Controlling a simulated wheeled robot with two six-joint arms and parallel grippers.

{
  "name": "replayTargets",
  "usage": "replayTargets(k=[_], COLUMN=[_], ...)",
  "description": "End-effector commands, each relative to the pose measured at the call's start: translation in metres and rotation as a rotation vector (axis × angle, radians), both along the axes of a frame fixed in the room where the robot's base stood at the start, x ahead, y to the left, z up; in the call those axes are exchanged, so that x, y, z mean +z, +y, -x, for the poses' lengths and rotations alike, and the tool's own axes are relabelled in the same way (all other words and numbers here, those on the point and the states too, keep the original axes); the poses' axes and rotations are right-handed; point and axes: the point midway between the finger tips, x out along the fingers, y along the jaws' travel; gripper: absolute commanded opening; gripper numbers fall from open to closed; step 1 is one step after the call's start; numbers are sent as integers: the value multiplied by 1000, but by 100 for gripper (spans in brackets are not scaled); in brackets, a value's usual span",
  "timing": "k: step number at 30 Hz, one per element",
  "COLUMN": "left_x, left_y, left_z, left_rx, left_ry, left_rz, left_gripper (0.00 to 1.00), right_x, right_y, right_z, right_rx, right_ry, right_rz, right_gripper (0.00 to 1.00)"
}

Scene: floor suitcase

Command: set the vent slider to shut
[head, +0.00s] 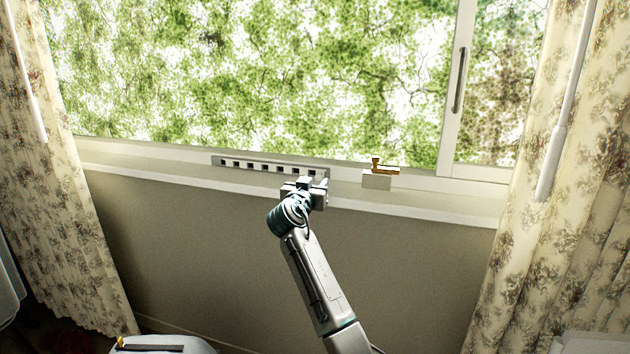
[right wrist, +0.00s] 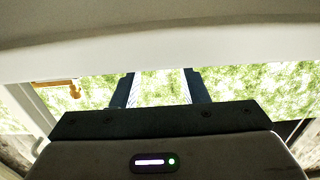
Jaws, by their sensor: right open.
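The vent (head: 262,166) is a pale grey strip with a row of dark square slots, set low on the window frame in the head view. Its right end is close to my right gripper (head: 308,185), which partly overlaps it in the picture. No separate slider knob can be made out; it may be hidden behind the gripper. In the right wrist view, my right gripper (right wrist: 160,88) is open, with its two dark fingers apart and nothing visible between them. I cannot tell whether it touches the vent. My left gripper is not in view.
A brass latch (head: 385,168) sits on a pale block right of the vent; brass also shows in the right wrist view (right wrist: 58,88). Floral curtains (head: 55,210) hang at both sides. A window handle (head: 460,80) is at upper right. The wall below the sill is bare.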

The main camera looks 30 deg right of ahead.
Motion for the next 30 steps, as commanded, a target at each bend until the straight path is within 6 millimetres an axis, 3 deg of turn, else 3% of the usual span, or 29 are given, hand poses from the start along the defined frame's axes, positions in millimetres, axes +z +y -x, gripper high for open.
replayTargets(k=[6,16,23,30], left_x=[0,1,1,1], left_y=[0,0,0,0], left_z=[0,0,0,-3], left_rx=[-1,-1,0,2], left_ry=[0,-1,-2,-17], left_rz=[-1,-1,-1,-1], left_gripper=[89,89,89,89], right_x=[0,0,0,-1], right_y=[-18,-20,-20,-19], right_z=[-15,-18,-18,-19], right_rx=[1,2,2,2], right_ry=[0,0,0,0], right_rz=[0,0,0,0], right_gripper=[40,40,0,0])
